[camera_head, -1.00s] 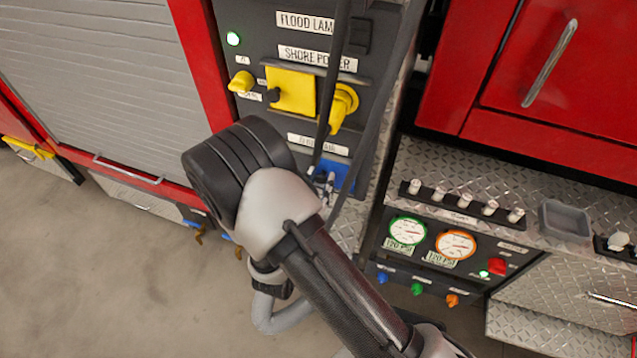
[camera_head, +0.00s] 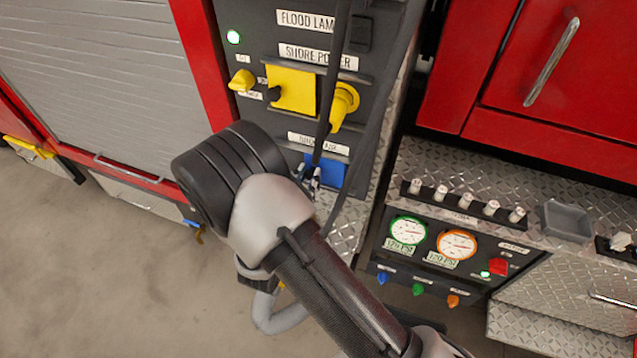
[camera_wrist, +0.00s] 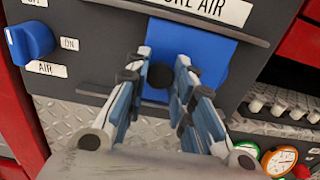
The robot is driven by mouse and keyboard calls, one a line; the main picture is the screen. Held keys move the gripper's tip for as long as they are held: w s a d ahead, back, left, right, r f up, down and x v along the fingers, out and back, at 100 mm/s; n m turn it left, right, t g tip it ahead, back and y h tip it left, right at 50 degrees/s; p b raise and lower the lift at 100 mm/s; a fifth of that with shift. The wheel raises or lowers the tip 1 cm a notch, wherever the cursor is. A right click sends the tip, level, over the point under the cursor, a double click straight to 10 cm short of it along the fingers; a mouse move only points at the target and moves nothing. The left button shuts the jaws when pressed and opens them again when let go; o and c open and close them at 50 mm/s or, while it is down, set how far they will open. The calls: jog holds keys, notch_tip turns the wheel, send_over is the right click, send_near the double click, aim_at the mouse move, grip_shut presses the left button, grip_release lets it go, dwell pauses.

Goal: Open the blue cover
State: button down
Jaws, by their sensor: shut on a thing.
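The blue cover (camera_head: 328,171) is a flat flap low on the dark panel, under a white label. In the wrist view the cover (camera_wrist: 216,62) lies against the panel, with a small black knob (camera_wrist: 160,75) near its lower middle. My gripper (camera_wrist: 163,72) has one finger on each side of this knob and is shut on it. In the head view my gripper (camera_head: 309,174) is at the cover's lower left, partly hidden by my arm. The fingers hide parts of the cover in the wrist view.
A blue knob (camera_wrist: 32,42) sits left of the cover. A yellow cover (camera_head: 292,88) and a yellow plug (camera_head: 344,102) are higher on the panel. Black cables (camera_head: 375,105) hang in front. Gauges (camera_head: 408,230) and a tread-plate ledge (camera_head: 400,165) are at right.

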jog(key=a, duration=0.2)
jog(key=w+a+b, duration=0.1)
jog(key=a, duration=0.1)
jog(key=w+a, duration=0.1)
jog(key=a, duration=0.1)
jog(key=shift+w+a, duration=0.2)
jog(key=shift+a, duration=0.2)
jog(key=c, duration=1.3)
grip_release()
jog(key=shift+c, duration=0.2)
jog(key=v, duration=1.2)
jog(key=shift+d+r, duration=0.1)
